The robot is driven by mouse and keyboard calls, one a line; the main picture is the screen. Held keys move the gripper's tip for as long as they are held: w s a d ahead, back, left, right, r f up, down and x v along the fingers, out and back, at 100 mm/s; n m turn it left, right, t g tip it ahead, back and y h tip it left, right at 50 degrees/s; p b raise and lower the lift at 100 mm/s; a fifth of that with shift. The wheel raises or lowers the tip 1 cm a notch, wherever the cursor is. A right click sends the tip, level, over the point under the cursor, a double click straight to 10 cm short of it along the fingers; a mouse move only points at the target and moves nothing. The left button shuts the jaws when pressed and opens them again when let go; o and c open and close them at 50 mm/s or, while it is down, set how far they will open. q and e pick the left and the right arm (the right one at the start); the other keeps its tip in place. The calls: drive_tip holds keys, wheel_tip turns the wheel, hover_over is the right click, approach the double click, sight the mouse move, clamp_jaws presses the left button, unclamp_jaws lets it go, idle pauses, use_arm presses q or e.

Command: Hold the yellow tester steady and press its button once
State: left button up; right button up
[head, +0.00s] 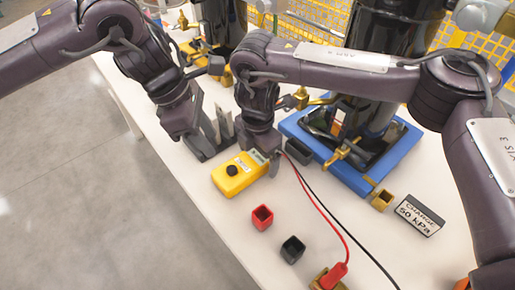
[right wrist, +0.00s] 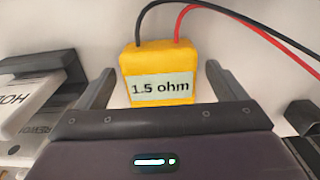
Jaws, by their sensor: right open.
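The yellow tester (head: 222,183) lies on the white table with a round black button (head: 232,170) on top. In the right wrist view its yellow end, labelled "1.5 ohm" (right wrist: 160,89), faces me, with a black and a red lead leaving it. My right gripper (head: 264,150) is over the tester's far end; its two open fingers (right wrist: 158,72) stand either side of it with gaps, not gripping.
A dark rack (head: 203,152) with upright tags stands beside the left gripper. A red cup (head: 262,218), a black cup (head: 292,249) and a red clip (head: 332,276) lie nearer. A blue pallet (head: 372,185) carries a black compressor. A "CHARGE 50 kPa" sign (head: 417,215) stands right.

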drive_tip(key=c, duration=1.2)
use_arm(q)
clamp_jaws()
use_arm(e)
drive_tip(key=shift+c, duration=0.5)
idle(0.5)
